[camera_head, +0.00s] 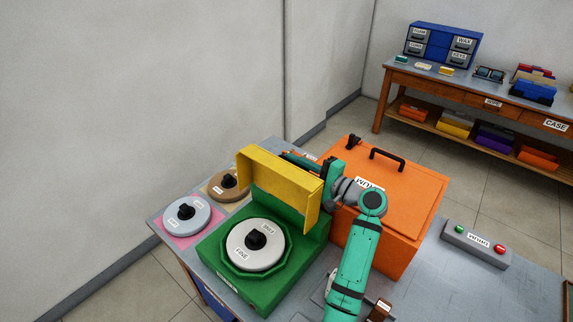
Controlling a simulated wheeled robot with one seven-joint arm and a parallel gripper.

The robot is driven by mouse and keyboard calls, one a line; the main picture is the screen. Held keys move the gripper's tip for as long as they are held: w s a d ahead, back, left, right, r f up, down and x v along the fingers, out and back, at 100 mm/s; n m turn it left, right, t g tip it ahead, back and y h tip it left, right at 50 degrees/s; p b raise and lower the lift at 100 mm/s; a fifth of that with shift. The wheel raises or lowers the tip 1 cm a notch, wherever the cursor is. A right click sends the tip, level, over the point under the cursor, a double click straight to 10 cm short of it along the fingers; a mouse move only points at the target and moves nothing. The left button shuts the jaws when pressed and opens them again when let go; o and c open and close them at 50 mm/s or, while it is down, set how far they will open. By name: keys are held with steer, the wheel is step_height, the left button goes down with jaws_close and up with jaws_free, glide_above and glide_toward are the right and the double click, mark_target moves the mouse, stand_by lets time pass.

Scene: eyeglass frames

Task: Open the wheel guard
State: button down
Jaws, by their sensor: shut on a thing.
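The yellow wheel guard (276,182) stands raised and tilted at the back of the green grinder housing (288,268). Below it, the white wheel (254,246) labelled FINE, with a black knob, lies uncovered in the housing. My gripper (298,163) is behind the guard's upper right side, and the guard hides its fingertips. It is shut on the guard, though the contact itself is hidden. My green arm (355,255) reaches up from the lower right, in front of the orange box.
A grey-white wheel (186,214) and a brown wheel (228,184) lie left of the housing. An orange lidded box (400,205) stands close to my wrist on the right. A grey button panel (477,243) lies further right. A workbench (470,92) with drawers and bins stands behind.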

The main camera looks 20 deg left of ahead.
steer(key=shift+w+d+r, duration=0.1)
steer(key=shift+w+r, duration=0.05)
steer(key=shift+r, duration=0.05)
steer(key=c, duration=1.8)
jaws_free()
steer(key=shift+o, duration=0.2)
steer(key=shift+f, duration=0.1)
steer(key=shift+d, duration=0.1)
steer(key=shift+d+f, duration=0.1)
steer(key=shift+d, duration=0.1)
steer(key=v, duration=1)
steer(key=shift+d, duration=0.15)
